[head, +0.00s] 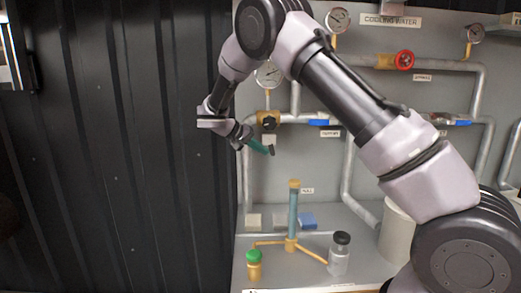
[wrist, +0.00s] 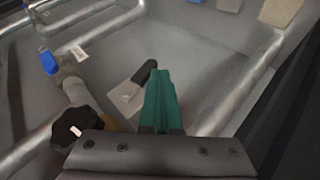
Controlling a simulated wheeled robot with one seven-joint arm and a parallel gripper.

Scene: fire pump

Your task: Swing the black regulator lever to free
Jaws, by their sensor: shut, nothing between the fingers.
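My gripper (head: 262,147) has teal fingers, shut with nothing between them, in front of the grey panel's left part. In the wrist view the fingers (wrist: 161,85) point away from the camera. A short black lever (wrist: 145,72) shows just left of the fingertips, close to or touching them; I cannot tell which. In the head view its dark end (head: 271,150) shows at the fingertips. A black knob (head: 268,121) on a brass fitting sits on the pipe above; the knob also shows at lower left in the wrist view (wrist: 72,125). The lever's root is partly hidden.
A blue valve handle (head: 322,122) and a red handwheel (head: 404,60) sit on pipes to the right. A gauge (head: 268,75) is above. Below stand a teal column (head: 293,212), a green-capped fitting (head: 254,262) and a black-capped jar (head: 339,255). Dark ribbed wall (head: 110,150) fills the left.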

